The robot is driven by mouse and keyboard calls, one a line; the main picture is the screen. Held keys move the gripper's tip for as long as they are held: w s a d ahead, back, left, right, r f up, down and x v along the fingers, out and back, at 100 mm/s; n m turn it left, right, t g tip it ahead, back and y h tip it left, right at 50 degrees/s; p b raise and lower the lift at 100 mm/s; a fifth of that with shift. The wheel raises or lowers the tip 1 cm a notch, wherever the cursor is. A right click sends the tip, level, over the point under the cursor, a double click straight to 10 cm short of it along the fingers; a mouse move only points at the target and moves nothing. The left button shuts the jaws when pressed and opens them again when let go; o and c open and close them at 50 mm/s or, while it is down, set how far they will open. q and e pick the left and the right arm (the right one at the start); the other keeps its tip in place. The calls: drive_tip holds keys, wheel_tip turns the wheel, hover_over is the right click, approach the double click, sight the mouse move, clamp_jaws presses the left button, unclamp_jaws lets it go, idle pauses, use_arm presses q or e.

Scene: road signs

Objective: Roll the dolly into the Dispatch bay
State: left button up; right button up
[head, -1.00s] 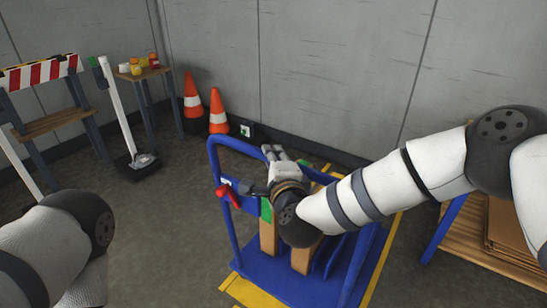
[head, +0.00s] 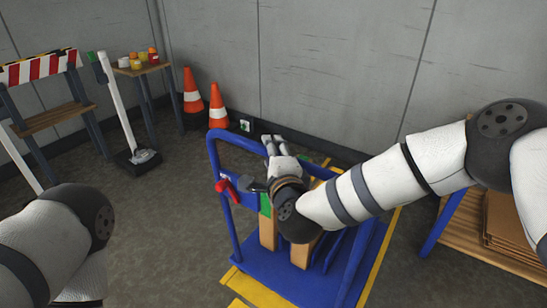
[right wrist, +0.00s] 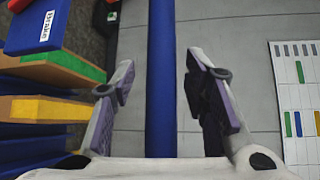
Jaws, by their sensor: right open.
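The blue dolly (head: 262,270) stands in the middle of the head view with its upright handle frame (head: 212,160) on the left. A red lever (head: 225,186) sits on its blue crosspiece, and a block in the right wrist view reads "Brake" (right wrist: 43,25). Boards with wooden edges (head: 300,252) stand on the deck. My right gripper (head: 270,146) is at the handle's top. In the right wrist view it is open (right wrist: 160,70), with a blue bar (right wrist: 161,110) running between its fingers, a gap on each side. My left arm shows at lower left; its gripper is out of view.
Yellow floor lines (head: 250,291) run by the dolly. Two orange cones (head: 217,108) stand by the grey wall. A striped barrier (head: 40,68), a post (head: 120,105) and a small table (head: 145,68) are at left. A wooden bench (head: 485,240) is at right.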

drive_tip(key=v, duration=1.1)
drive_tip(key=shift+s, duration=0.4)
drive_tip(key=s+d+f+n+g+p, duration=0.1)
drive_tip(key=s+d+f+n+g, duration=0.3)
drive_tip(key=s+f, duration=0.6)
drive_tip(key=s+d+f+n+g+p, duration=0.1)
drive_tip(key=s+d+f+n+g, duration=0.1)
drive_tip(key=s+f+n+g, duration=0.65)
use_arm(q)
drive_tip(key=shift+t, duration=0.7)
drive_tip(key=w+r, duration=0.3)
drive_tip(key=shift+w+r+p, duration=0.25)
drive_tip(key=shift+p, duration=0.15)
use_arm(e)
drive_tip(key=s+d+f+n+g+h, duration=0.1)
drive_tip(key=s+d+f+n+g, duration=0.1)
drive_tip(key=s+d, duration=0.5)
drive_tip(key=s+d+f+n+g+h, duration=0.2)
drive_tip(key=s+d, duration=0.5)
drive_tip(key=s, duration=1.1)
drive_tip(key=shift+d+f+g, duration=0.25)
drive_tip(key=shift+f+g, duration=0.3)
drive_tip(key=shift+g, duration=0.4)
drive_tip(key=shift+w, duration=0.1)
